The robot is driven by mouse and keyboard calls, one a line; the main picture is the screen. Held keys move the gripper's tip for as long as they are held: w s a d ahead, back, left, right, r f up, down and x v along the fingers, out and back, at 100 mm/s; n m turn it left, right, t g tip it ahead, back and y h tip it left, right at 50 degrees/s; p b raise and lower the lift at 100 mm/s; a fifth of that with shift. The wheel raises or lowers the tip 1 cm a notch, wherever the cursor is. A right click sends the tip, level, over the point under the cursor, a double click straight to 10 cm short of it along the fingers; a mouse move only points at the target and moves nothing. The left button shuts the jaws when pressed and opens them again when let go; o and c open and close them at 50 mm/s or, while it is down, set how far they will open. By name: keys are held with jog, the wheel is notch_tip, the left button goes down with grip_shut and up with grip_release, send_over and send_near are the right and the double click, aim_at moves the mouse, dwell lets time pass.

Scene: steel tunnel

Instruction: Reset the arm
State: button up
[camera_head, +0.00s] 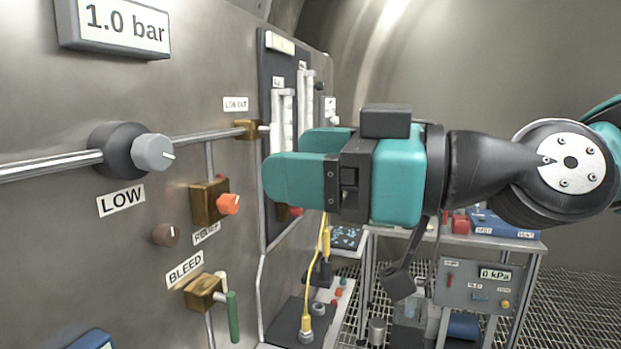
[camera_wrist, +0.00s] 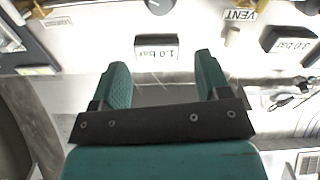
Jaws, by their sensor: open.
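My gripper (camera_head: 290,168) is teal with two blunt fingers. In the head view it reaches in from the right and points left toward the grey wall panel (camera_head: 60,240). In the wrist view my gripper (camera_wrist: 162,85) shows its two fingers spread apart with nothing between them. The "1.0 bar" display (camera_wrist: 157,47) appears upside down beyond the fingertips. The gripper hides part of the panel's gauge tubes and some of the bench behind it.
The panel carries a grey LOW knob (camera_head: 153,153), an orange relief knob (camera_head: 229,204) and a green-handled BLEED valve (camera_head: 233,316). A yellow cable (camera_head: 323,245) hangs below my gripper. A cart with a "0 kPa" box (camera_head: 480,285) stands behind, lower right.

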jog(key=shift+d, duration=0.1)
jog(key=s+d+f+m+g+h, duration=0.3)
jog(key=d+f+h, duration=0.3)
jog(key=f, duration=0.4)
jog(key=s+d+f+m+g+h, duration=0.4)
jog(key=s+d+f+m+h, duration=0.1)
jog(key=f, duration=0.5)
jog(key=shift+s+d+f+h, duration=0.3)
jog(key=shift+d+h, duration=0.4)
jog(key=shift+d, duration=0.3)
dwell(1.5)
